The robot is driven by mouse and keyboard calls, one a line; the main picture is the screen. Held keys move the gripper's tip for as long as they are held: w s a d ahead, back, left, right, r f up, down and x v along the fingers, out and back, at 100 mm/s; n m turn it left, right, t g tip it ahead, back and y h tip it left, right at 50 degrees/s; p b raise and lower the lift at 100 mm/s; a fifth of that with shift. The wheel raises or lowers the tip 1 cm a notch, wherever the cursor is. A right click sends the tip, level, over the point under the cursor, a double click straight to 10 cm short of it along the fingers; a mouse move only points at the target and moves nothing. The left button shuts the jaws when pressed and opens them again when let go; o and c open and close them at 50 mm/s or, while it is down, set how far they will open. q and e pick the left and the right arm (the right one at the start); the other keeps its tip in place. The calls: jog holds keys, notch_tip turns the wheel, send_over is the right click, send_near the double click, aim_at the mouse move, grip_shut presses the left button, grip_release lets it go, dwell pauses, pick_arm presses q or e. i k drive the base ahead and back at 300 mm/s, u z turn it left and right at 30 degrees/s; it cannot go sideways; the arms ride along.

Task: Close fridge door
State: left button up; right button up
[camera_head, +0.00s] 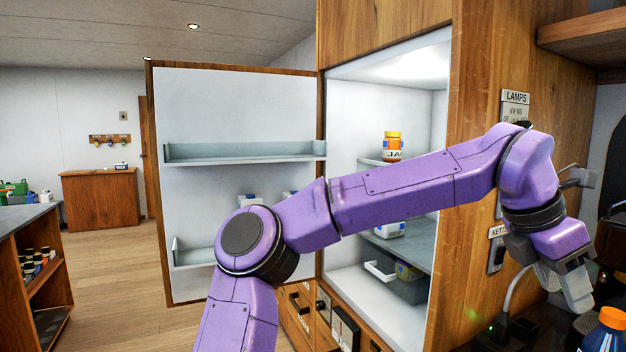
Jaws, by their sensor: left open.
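The fridge door (238,110) stands wide open, swung out to the left of the fridge. It has a wood edge, a white inner face and door shelves, with small containers on the lower one. The lit fridge interior (345,115) is exposed to its right. My purple left arm crosses in front of both and hides part of the door and the shelves. My left gripper (572,292) is at the far right, open and pointing down, right of the fridge's side panel and away from the door. It appears to hold nothing. My right gripper is out of view.
A blue bottle with an orange cap (606,332) is close to my left gripper at lower right. Wall sockets and cables (497,253) are nearby. Open floor (115,270) lies left of the door.

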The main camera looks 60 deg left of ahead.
aim_at(219, 133)
jog(key=u, duration=3.7)
jog(key=i, duration=4.4)
jog(key=z, duration=3.85)
